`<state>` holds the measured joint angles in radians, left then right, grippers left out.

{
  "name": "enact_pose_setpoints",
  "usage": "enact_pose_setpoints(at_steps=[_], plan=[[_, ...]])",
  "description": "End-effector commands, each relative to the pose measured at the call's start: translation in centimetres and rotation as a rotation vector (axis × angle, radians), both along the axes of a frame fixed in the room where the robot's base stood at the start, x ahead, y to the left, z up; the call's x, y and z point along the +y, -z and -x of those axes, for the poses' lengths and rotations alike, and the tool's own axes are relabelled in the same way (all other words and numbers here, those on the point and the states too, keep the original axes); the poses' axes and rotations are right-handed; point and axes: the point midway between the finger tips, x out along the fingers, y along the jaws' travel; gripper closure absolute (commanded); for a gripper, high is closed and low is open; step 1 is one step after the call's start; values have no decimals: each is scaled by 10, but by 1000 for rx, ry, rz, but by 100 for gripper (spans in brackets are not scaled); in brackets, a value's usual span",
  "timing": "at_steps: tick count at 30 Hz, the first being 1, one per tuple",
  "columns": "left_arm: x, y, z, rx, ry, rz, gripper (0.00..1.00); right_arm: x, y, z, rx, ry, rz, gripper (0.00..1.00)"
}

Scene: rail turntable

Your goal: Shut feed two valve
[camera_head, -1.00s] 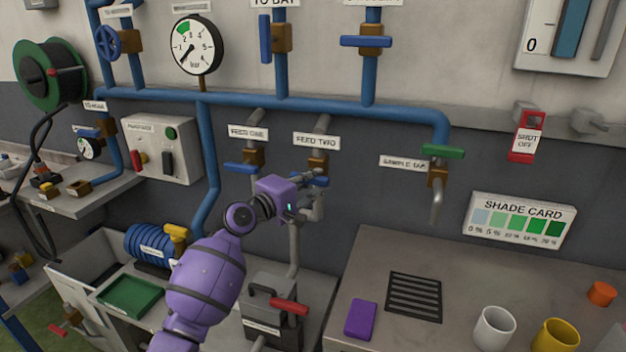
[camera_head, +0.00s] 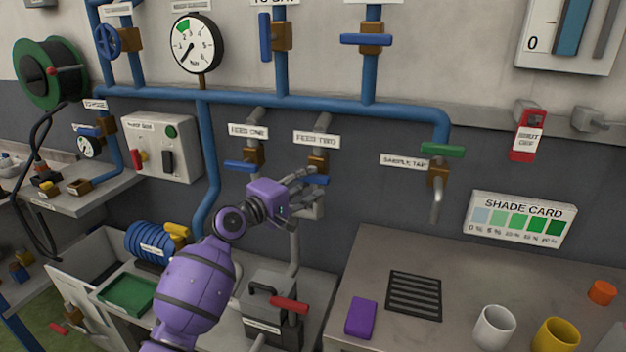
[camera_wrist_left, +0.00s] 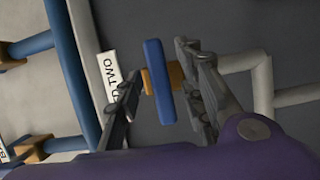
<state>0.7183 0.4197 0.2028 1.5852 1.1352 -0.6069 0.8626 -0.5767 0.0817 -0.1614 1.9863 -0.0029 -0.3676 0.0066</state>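The feed two valve has a brass body (camera_head: 318,163) below its white FEED TWO label (camera_head: 316,139). Its blue handle (camera_head: 322,180) lies crosswise to its pipe, partly hidden by my fingers. My left gripper (camera_head: 306,188) is just in front of this valve. In the left wrist view, the blue handle (camera_wrist_left: 160,82) shows in the gap between the two spread fingers of my left gripper (camera_wrist_left: 162,98). Clear space shows on both sides of the handle, so the gripper is open and holds nothing. My right gripper is not in view.
The feed one valve's blue handle (camera_head: 241,167) is close on the left. The green-handled sample tap (camera_head: 442,151) is on the right. A grey pipe (camera_head: 294,245) runs down below feed two. A box with a red lever (camera_head: 289,305) stands underneath.

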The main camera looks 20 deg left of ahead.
Motion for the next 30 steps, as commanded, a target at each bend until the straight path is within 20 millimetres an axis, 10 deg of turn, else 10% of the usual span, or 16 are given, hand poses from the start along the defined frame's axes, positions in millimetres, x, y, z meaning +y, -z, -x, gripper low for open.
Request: enact_pose_setpoints(at_steps=[13,30], plan=[[36,0,77,0,-1,-1,64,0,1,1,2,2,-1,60],[40,0,85,0,-1,-1,64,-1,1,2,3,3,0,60]])
